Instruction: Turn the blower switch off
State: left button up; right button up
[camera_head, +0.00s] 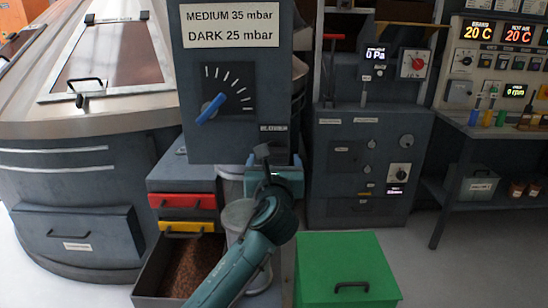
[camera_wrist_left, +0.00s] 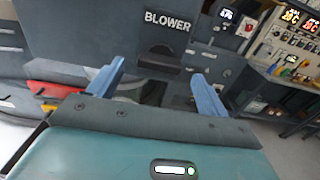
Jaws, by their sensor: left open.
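The blower switch is a dark toggle (camera_wrist_left: 160,60) under the white BLOWER label (camera_wrist_left: 167,20) on the dark grey panel in the left wrist view. In the head view the switch (camera_head: 262,150) shows small at the panel's lower right, just above my left gripper (camera_head: 273,163). My left gripper's two blue fingers (camera_wrist_left: 158,74) are open, one on each side of the switch in the left wrist view. Nothing is held between them. Whether the fingers touch the switch cannot be told. My right gripper is not in view.
Above the switch, the grey panel (camera_head: 225,148) carries a blue-pointer dial (camera_head: 212,107) and a pressure sign (camera_head: 230,25). A green box (camera_head: 345,265) stands right of my arm.

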aim_at(274, 151)
pick_arm(q)
jog(key=shift+w, duration=1.2)
jog(key=c, duration=1)
